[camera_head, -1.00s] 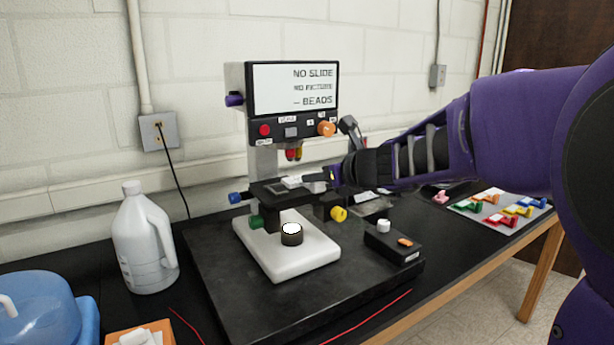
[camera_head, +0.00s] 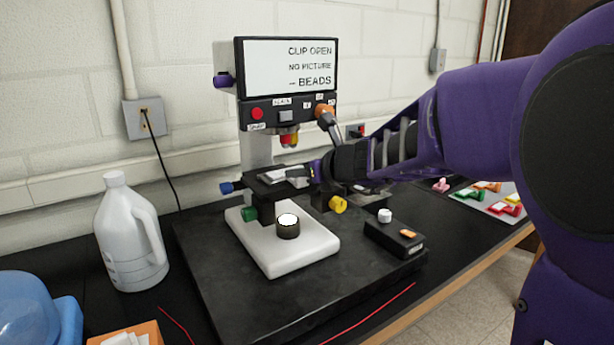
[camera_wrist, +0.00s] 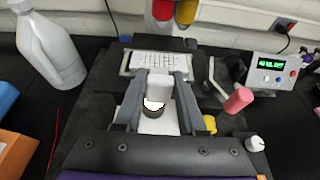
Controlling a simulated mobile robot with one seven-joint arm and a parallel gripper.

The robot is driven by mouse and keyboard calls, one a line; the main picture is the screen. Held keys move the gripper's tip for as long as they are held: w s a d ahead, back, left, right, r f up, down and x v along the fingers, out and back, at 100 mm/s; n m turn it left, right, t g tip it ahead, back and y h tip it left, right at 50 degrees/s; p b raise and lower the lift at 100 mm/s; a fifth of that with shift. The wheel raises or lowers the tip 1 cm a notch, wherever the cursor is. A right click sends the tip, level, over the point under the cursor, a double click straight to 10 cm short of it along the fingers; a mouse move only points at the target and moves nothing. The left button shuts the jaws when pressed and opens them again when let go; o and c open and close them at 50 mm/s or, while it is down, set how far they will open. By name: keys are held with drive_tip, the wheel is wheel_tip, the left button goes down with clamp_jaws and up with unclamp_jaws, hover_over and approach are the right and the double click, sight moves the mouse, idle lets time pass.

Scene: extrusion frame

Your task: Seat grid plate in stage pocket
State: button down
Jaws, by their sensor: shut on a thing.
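The white grid plate (camera_wrist: 160,64) shows in the wrist view with dark marked lines, lying at the dark stage (camera_wrist: 125,58). Its white tab (camera_wrist: 158,84) is between the two fingers of my gripper (camera_wrist: 160,82), which is shut on it. In the head view the plate (camera_head: 284,173) is a small pale slab on top of the stage (camera_head: 264,189), with my gripper (camera_head: 308,175) at its right. The pocket's edges are mostly hidden, so I cannot tell whether the plate lies fully flat in it. The microscope screen (camera_head: 290,66) reads "CLIP OPEN", "NO PICTURE", "BEADS".
Red and yellow objectives (camera_head: 289,139) hang close above the stage. The round lamp (camera_head: 288,227) stands on the white base below. A black box with a white knob (camera_head: 396,238) is at the right. A white jug (camera_head: 131,235) stands left. A pink-tipped lever (camera_wrist: 237,99) is right of the stage.

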drive_tip(key=shift+s+a+r, duration=0.1)
drive_tip(key=shift+s, duration=0.05)
drive_tip(key=c, duration=0.5)
unclamp_jaws()
